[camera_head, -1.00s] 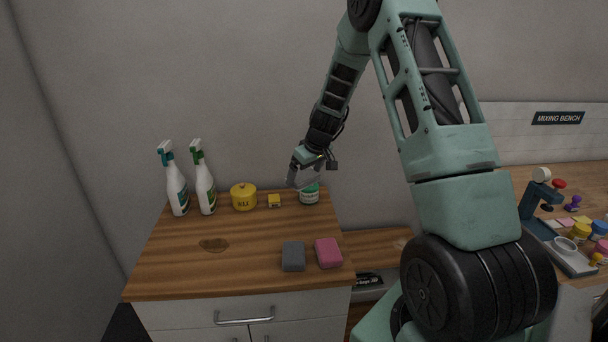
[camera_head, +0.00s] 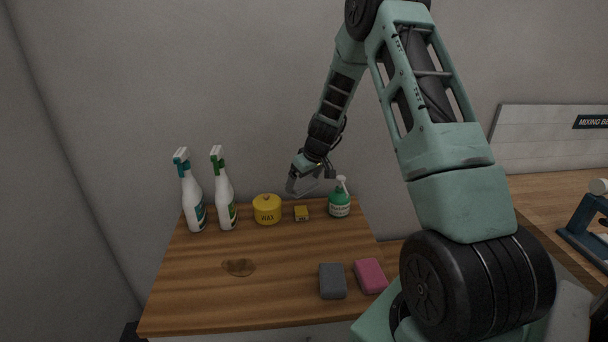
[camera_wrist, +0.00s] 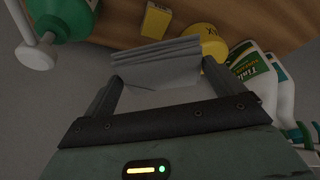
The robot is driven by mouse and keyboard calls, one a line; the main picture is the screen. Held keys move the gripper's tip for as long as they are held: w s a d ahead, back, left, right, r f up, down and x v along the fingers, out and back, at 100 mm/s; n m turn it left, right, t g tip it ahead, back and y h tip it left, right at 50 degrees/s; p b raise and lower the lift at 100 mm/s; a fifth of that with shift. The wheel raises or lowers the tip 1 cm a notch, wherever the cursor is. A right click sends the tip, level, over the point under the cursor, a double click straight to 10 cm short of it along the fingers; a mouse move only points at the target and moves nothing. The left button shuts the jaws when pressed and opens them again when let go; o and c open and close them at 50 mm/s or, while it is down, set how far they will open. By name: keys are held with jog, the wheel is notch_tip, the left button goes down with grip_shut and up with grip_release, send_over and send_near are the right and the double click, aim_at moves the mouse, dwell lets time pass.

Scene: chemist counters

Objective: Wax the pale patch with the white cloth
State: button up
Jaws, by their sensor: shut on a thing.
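My gripper (camera_head: 305,185) is up above the back of the wooden counter, in front of the grey wall. In the wrist view its two fingers (camera_wrist: 157,92) are shut on the white cloth (camera_wrist: 158,65), which looks like a folded, layered greyish-white sheet. The cloth hangs clear of the counter; it is hard to make out in the head view. An irregular brownish patch (camera_head: 239,267) lies on the counter top, left of the middle, well below and left of my gripper. It looks darker than the wood around it; no clearly pale patch shows now.
At the back stand two spray bottles (camera_head: 193,205), a yellow wax tin (camera_head: 267,210), a small yellow box (camera_head: 301,213) and a green pump bottle (camera_head: 339,204). A grey sponge (camera_head: 332,281) and a pink sponge (camera_head: 370,276) lie front right. The counter's middle is clear.

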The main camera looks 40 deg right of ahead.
jog(key=shift+b+x, duration=0.3)
jog(key=shift+x, duration=0.9)
jog(key=shift+s+f+b, duration=0.15)
jog(key=shift+f+b, duration=1.7)
jog(key=shift+f, duration=1.1)
jog(key=shift+f+b, duration=0.55)
jog(key=shift+b, duration=0.2)
jog(key=shift+r+p, duration=2.05)
jog(key=shift+r, duration=1.5)
